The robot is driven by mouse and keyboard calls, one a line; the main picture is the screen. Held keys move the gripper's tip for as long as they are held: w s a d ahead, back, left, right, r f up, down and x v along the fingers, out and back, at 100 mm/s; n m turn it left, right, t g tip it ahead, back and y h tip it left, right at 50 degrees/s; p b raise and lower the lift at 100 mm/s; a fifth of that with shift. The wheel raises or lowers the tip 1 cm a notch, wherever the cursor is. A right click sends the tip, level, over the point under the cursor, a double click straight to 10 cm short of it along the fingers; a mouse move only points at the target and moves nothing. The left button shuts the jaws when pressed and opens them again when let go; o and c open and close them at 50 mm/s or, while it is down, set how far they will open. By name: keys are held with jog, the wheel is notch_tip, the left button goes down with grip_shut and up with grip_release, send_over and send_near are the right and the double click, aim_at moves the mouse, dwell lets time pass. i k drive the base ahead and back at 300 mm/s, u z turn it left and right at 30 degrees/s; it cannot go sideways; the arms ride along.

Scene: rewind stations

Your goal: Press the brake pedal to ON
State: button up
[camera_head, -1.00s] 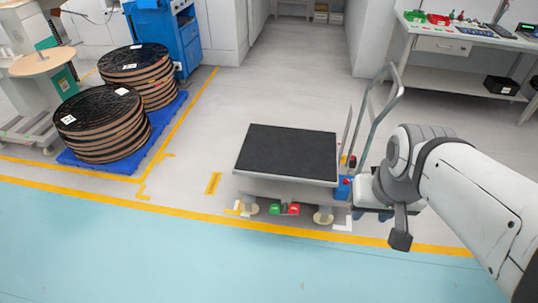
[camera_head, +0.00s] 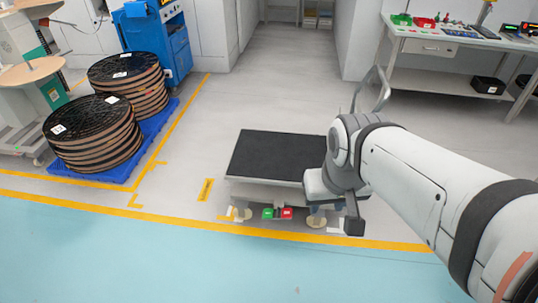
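A flat cart (camera_head: 270,185) with a black deck stands on the grey floor just behind the yellow line. Two small pedals sit low on its near side: a green one (camera_head: 267,213) on the left and a red one (camera_head: 286,213) beside it. Their lettering and whether either is pressed are too small to tell. My gripper (camera_head: 317,201) is at the cart's near right corner, to the right of the red pedal and apart from it. My arm also hides the cart's right side.
The cart's handle (camera_head: 378,88) rises behind my arm. Stacked reels (camera_head: 95,135) stand on a blue pallet (camera_head: 150,150) at the left. A workbench (camera_head: 440,45) is at the back right. The blue-green floor (camera_head: 180,255) in front is clear.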

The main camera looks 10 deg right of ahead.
aim_at(286, 213)
jog(key=i, duration=0.9)
jog(key=u, duration=0.05)
jog(key=k, duration=1.35)
jog(key=z, duration=0.5)
jog(key=i, duration=1.65)
jog(key=u, duration=0.6)
